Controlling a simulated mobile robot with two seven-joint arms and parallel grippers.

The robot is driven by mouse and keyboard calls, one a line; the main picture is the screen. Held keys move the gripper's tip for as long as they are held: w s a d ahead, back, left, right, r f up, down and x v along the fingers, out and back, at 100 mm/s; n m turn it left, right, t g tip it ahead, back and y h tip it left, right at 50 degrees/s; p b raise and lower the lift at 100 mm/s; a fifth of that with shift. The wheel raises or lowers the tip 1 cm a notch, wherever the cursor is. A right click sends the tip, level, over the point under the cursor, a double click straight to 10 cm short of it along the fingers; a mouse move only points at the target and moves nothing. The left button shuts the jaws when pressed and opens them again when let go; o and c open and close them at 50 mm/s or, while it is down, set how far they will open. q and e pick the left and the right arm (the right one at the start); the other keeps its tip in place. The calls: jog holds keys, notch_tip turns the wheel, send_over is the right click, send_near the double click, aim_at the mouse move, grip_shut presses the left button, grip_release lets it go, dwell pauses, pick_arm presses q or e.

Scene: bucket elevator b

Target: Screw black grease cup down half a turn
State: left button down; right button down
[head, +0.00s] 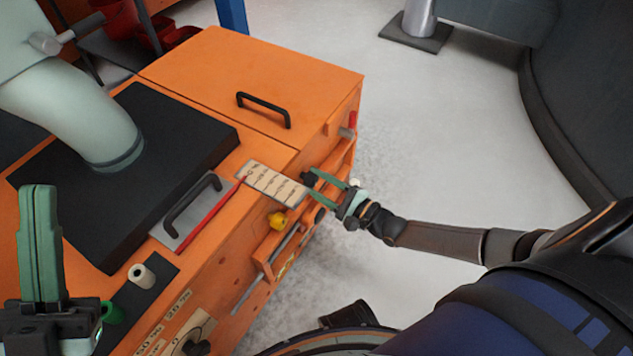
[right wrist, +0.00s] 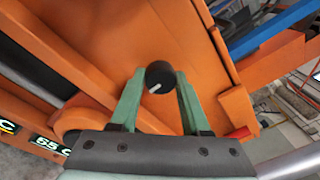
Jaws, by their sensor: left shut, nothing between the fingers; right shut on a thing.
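The black grease cup (right wrist: 158,74) shows in the right wrist view as a round black cap with a short white mark, against an orange panel. My right gripper (right wrist: 160,84) has its green fingers on either side of the cup and is shut on it. In the head view the cup (head: 308,179) is a small dark shape at the orange housing's side, partly hidden by my right gripper (head: 316,185). My left gripper (head: 38,188) is shut and empty at the left of the head view, upright and away from the cup.
A yellow cup (head: 278,220) sits on the same orange side, near a labelled plate (head: 272,184). A black handle (head: 264,108) is on the orange cover.

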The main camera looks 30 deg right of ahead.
jog(key=shift+m, duration=0.3)
jog(key=shift+c, duration=1.9)
grip_release()
jog(key=p+v, duration=0.2)
jog(key=v, duration=1)
jog(key=shift+s+d+p, duration=0.2)
jog(key=shift+s+p, duration=0.05)
jog(key=shift+p, duration=0.15)
jog(key=shift+s, duration=0.1)
